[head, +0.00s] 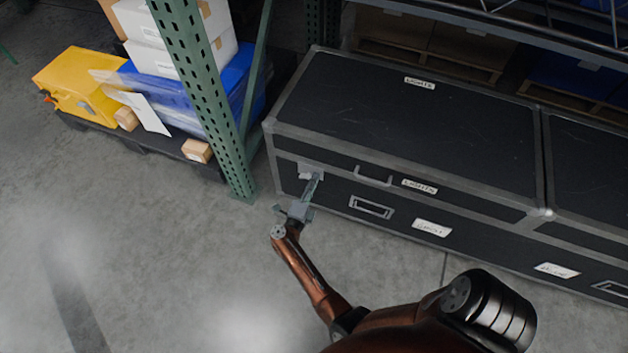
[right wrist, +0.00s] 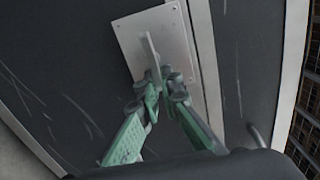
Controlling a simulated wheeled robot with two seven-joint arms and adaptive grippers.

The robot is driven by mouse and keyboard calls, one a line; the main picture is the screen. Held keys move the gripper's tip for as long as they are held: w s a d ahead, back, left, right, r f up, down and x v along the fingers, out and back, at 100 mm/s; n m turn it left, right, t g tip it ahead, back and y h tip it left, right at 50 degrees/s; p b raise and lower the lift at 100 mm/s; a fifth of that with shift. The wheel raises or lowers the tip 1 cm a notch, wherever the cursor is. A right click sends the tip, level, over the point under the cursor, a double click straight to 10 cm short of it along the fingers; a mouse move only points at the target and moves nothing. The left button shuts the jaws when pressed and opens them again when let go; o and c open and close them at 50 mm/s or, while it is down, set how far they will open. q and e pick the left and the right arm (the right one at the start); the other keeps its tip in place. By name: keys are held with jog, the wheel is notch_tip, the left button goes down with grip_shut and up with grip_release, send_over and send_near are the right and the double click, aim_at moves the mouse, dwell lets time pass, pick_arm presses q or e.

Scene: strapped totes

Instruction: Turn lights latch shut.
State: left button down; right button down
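The lights case (head: 410,120) is a long black case with grey metal edges and white "LIGHTS" labels. Its latch (head: 305,172) is a pale plate at the left end of the front. In the right wrist view, the latch plate (right wrist: 128,45) carries a thin upright lever (right wrist: 151,52), slightly tilted. My right gripper (head: 310,190) reaches the latch from the front. In the right wrist view, the right gripper's green fingertips (right wrist: 163,86) close in on both sides of the lever's near end. The fingers hide that end. My left gripper is not in view.
A green rack post (head: 205,90) stands just left of the case. Left of it, a pallet holds a yellow case (head: 82,85), a blue tote (head: 172,90) and small boxes. Another black case (head: 590,165) adjoins on the right. The front floor is clear.

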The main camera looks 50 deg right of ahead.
jog(key=shift+a+f, duration=0.1)
jog(key=shift+f, duration=0.05)
jog(key=c, duration=2.1)
grip_release()
